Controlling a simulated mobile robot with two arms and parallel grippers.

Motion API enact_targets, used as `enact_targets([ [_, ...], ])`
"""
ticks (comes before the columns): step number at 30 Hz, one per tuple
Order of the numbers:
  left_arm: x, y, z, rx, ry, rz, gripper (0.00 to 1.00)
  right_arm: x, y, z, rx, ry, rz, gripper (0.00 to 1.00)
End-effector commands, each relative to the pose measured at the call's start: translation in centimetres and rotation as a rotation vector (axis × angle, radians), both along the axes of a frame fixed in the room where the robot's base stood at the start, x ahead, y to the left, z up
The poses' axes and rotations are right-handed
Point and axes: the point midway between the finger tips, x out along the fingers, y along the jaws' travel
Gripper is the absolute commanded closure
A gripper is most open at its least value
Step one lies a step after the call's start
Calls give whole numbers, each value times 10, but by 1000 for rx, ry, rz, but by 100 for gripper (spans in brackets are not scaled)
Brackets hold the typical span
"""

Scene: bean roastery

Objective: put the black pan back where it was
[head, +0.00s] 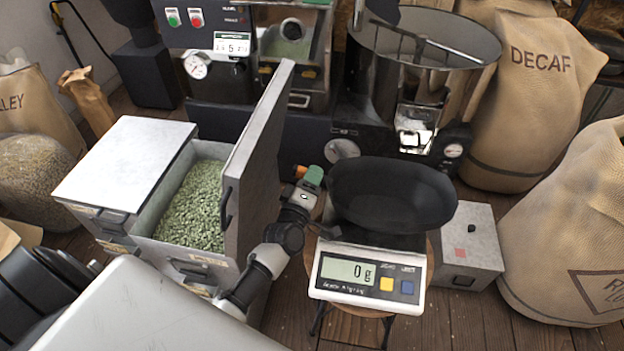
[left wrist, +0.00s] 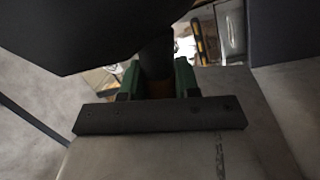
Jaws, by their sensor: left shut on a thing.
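The black pan (head: 390,192) is a wide, dark, shallow bowl, seen in the head view right over the weighing scale (head: 370,276). The scale's display reads 0 g. I cannot tell whether the pan touches the scale's plate or hangs just above it. My left gripper (head: 317,180), with green fingers, is at the pan's left side. In the left wrist view, its fingers (left wrist: 158,78) are shut on the pan's dark handle, and the pan (left wrist: 85,30) fills the upper left. My right gripper is in neither view.
An open bin of green beans (head: 190,205) with a raised grey lid (head: 262,150) stands left of my arm. A small grey box (head: 472,240) is right of the scale. The roasting machine (head: 250,30) is behind; sacks (head: 540,90) stand at the right.

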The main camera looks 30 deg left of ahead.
Motion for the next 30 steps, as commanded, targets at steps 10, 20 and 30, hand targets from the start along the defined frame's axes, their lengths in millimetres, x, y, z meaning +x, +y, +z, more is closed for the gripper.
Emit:
enact_targets([
  [10, 0, 0, 0, -4, -4, 0, 100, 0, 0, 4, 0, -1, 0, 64],
  [20, 0, 0, -2, 0, 0, 0, 43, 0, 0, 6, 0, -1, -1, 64],
  [30, -9, -1, -1, 0, 3, -1, 43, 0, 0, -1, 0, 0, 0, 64],
])
